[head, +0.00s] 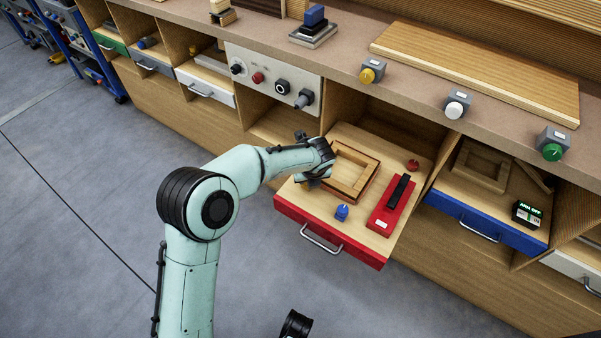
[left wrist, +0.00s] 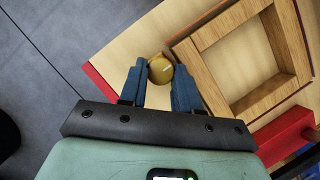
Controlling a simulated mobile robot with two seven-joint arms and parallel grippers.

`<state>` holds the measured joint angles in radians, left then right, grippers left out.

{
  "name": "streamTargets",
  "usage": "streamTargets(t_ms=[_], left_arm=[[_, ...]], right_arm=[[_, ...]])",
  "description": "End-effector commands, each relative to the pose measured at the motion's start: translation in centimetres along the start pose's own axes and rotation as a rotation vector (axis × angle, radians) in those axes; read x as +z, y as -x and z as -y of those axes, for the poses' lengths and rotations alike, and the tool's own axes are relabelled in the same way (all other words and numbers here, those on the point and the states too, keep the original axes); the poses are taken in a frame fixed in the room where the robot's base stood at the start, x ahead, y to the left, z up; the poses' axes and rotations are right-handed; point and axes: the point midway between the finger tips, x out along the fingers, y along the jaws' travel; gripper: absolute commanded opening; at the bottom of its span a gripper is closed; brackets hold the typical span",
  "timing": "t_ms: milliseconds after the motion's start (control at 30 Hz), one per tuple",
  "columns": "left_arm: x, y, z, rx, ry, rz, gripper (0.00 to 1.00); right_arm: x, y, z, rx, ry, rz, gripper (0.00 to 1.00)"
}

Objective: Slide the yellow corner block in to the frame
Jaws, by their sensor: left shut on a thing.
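The wooden frame (head: 359,154) lies flat in the open red-fronted drawer (head: 352,244). It also shows in the left wrist view (left wrist: 285,45). My left gripper (head: 318,178) is over the frame's left side in the head view. In the left wrist view its blue fingers (left wrist: 160,82) are shut on the yellow corner block (left wrist: 161,69), whose round top shows between the fingertips. The block is just outside one corner of the frame; whether it touches the frame cannot be told. In the head view the block is hidden by my gripper. My right gripper is not in view.
The same drawer holds a blue piece (head: 341,213), a red piece (head: 413,165) and a red block with a black bar (head: 391,204). A blue-fronted drawer (head: 483,222) stands open at the right. Yellow, white and green knobs line the bench edge above.

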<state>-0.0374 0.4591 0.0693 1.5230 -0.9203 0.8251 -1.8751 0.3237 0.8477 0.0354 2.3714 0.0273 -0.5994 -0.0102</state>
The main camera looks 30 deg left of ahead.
Motion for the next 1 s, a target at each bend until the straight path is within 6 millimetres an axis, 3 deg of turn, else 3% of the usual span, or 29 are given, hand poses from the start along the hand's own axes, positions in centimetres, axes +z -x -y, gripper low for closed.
streamTargets(t_ms=[467,500,567,600,1000], left_arm=[[-0.54,0.10,0.48,0.004,-0.001,0.000,0.00],[-0.54,0.10,0.49,0.004,-0.001,0.000,0.35],[-0.54,0.10,0.49,0.004,-0.001,0.000,0.55],[-0.54,0.10,0.49,0.004,-0.001,0.000,0.58],[-0.16,-0.04,0.11,0.002,0.001,0.000,0.58]], right_arm=[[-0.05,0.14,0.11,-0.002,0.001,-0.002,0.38],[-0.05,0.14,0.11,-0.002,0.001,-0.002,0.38],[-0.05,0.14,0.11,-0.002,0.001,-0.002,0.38],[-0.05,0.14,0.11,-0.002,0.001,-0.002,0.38],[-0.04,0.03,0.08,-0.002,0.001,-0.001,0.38]])
